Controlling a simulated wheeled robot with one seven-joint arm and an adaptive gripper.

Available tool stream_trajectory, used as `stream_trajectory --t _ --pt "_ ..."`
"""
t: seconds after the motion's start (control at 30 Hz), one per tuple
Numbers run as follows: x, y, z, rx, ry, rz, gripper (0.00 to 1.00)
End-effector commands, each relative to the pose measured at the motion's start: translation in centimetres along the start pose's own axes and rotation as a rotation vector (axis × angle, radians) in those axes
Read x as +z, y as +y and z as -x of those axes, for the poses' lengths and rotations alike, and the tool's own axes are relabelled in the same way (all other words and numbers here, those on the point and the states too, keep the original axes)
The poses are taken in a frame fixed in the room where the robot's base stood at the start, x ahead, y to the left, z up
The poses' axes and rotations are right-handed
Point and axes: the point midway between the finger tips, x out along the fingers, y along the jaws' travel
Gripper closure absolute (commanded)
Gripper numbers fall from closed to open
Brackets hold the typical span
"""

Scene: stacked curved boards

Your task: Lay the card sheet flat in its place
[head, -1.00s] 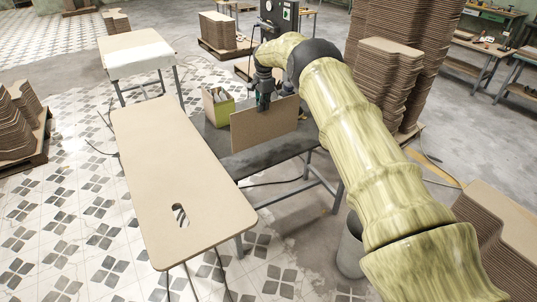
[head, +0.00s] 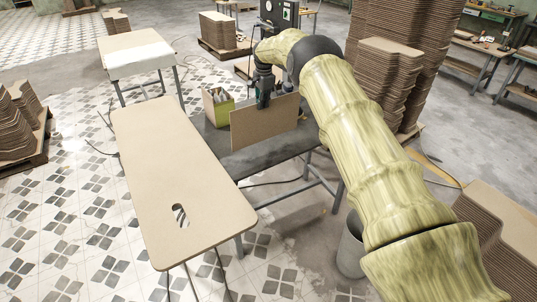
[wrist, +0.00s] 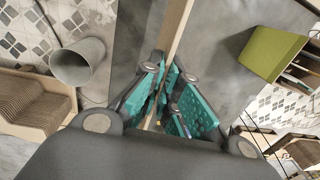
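The card sheet (head: 264,124) is a thin brown rectangular panel. It stands upright on edge above the dark-topped table (head: 217,137); I cannot tell whether its lower edge touches the top. My gripper (head: 274,98) is at its upper edge. In the wrist view the sheet (wrist: 178,28) shows edge-on, running between the teal finger pads of my gripper (wrist: 168,85), which are closed on both sides of it. No marked place for the sheet can be made out.
A pale board with a hole (head: 170,165) lies in front, left of the dark table. A green box (head: 217,106) with contents stands behind the sheet. A grey bin (head: 350,250) is at right. Tall board stacks (head: 390,80) stand behind my arm. A white-covered table (head: 137,52) is further back.

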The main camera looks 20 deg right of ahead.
Motion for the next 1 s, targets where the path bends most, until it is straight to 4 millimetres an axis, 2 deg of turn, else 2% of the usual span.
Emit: stream_trajectory --t 1.0 --pt "0.0 -0.3 3.9 0.0 0.001 0.0 1.0"
